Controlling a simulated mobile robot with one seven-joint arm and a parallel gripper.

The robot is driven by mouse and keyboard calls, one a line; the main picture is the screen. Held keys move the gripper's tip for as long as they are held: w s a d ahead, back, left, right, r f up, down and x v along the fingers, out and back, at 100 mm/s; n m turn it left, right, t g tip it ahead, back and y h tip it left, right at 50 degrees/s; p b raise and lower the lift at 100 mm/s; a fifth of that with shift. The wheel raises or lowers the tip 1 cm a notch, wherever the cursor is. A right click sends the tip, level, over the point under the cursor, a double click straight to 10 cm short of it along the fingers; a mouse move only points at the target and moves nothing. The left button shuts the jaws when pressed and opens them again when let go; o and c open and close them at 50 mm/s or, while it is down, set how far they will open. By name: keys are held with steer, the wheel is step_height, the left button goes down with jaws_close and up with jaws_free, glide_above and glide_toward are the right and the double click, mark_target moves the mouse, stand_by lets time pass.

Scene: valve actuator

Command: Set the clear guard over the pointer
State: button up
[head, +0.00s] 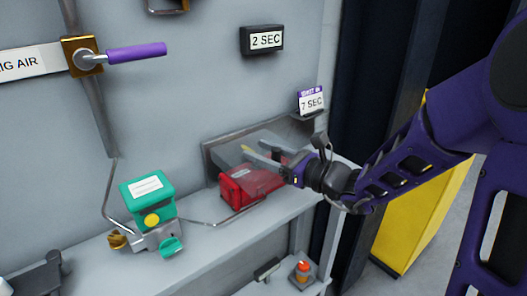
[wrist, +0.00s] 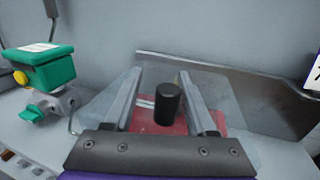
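A red actuator box (head: 238,187) sits on the shelf against the wall; its red top (wrist: 146,122) also shows in the wrist view. The clear guard (head: 262,178) is a see-through shape at the box, under my gripper; in the wrist view the guard (wrist: 226,97) spreads past both fingers. A black upright knob (wrist: 167,104) stands between my fingers, with a gap on each side. I cannot tell whether it belongs to the guard or the box. My gripper (head: 254,143) is open, its fingers apart and reaching left. I cannot make out the pointer.
A green-topped device (head: 148,196) with a yellow button stands left on the shelf (head: 205,245). A grey plate (wrist: 262,98) stands behind the box. A purple-handled valve (head: 135,52) is at upper left.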

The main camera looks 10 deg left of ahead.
steer(key=shift+d, duration=0.1)
steer(key=p+v, duration=0.1)
steer(key=v, duration=1.6)
steer(key=shift+d+p, duration=0.1)
steer(key=shift+p, duration=0.2)
